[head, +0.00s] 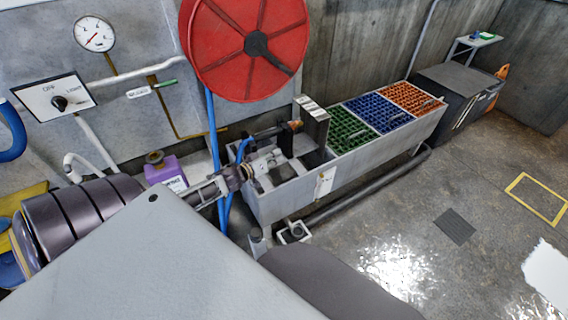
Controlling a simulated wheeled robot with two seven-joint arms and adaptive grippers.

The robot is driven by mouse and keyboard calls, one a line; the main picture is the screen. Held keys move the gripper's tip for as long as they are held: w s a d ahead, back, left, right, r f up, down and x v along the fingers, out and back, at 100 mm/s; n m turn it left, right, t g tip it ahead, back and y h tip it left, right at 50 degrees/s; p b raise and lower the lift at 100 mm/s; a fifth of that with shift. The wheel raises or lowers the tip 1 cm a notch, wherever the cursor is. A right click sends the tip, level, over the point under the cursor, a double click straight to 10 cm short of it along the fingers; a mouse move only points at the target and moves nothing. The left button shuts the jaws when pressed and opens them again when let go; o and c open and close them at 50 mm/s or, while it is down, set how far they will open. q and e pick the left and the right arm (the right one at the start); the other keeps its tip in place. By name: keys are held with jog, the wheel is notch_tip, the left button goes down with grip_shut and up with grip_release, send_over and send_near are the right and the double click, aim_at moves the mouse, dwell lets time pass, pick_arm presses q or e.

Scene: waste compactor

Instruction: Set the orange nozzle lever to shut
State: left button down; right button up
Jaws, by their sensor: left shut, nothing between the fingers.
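A dark nozzle with a small orange-brown part (293,126) at its right end lies at the near end of the grey trough, beside an upright grey bracket (314,122). A blue hose (241,150) runs to its left end. I take the orange part to be the lever, but it is too small to tell its position. My left gripper (270,162) reaches in from the left, just below the nozzle. It is shut and empty, and appears apart from the orange part. My right gripper is not in view.
The trough (385,145) carries green, blue and orange grates. A red hose reel (250,45) hangs above the nozzle. A purple container (166,172) stands left of my gripper. A dark pipe (365,192) runs along the trough's foot. The floor at right is mostly clear.

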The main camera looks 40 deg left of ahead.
pick_arm(q)
jog(key=s+d+f+m+g+y, duration=0.1)
jog(key=s+d+f+g+y, duration=0.2)
jog(key=s+d, duration=0.4)
jog(key=shift+d+f+m+g+y, duration=0.3)
jog(key=shift+d+g+y, duration=0.1)
jog(key=shift+d+g, duration=0.55)
jog(key=shift+d, duration=0.1)
jog(key=shift+m, duration=0.3)
dwell(0.6)
